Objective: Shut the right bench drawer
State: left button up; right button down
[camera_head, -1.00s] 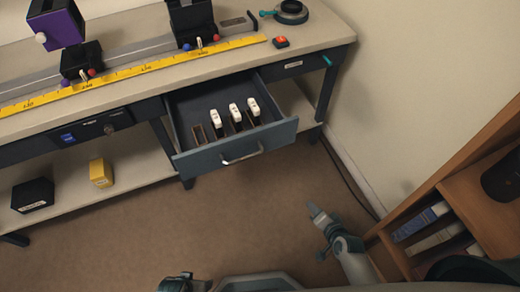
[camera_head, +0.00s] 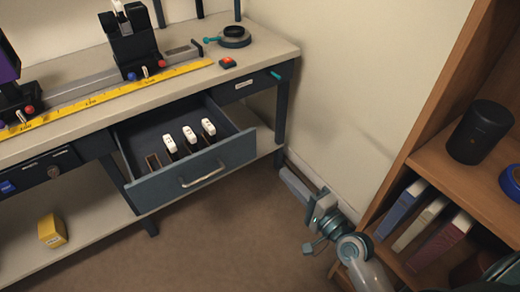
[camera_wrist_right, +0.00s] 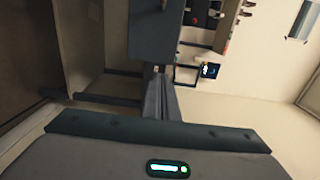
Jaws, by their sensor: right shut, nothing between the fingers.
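The right bench drawer (camera_head: 235,152) is pulled open from under the bench top. Its blue-grey front has a metal bar handle (camera_head: 203,175). Inside are three white-topped items (camera_head: 189,135) in slots, plus an empty-looking slot. My right gripper (camera_head: 287,175) is to the right of the drawer front, low near the wall, apart from the handle. It is shut and empty. In the right wrist view its fingers (camera_wrist_right: 159,98) point ahead, and a blue-grey panel, probably the drawer front, is above them. My left gripper is not in view.
The bench top (camera_head: 270,50) carries a rail with black mounts, a yellow ruler (camera_head: 110,92), a red button (camera_head: 228,62) and a round ring part (camera_head: 234,37). A wooden shelf with books (camera_head: 400,208) stands close on the right. Open floor lies before the drawer.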

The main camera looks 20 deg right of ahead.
aim_at(253, 140)
jog(key=shift+w, duration=0.1)
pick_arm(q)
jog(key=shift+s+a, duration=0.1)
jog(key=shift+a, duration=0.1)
pick_arm(e)
jog(key=x, duration=1.4)
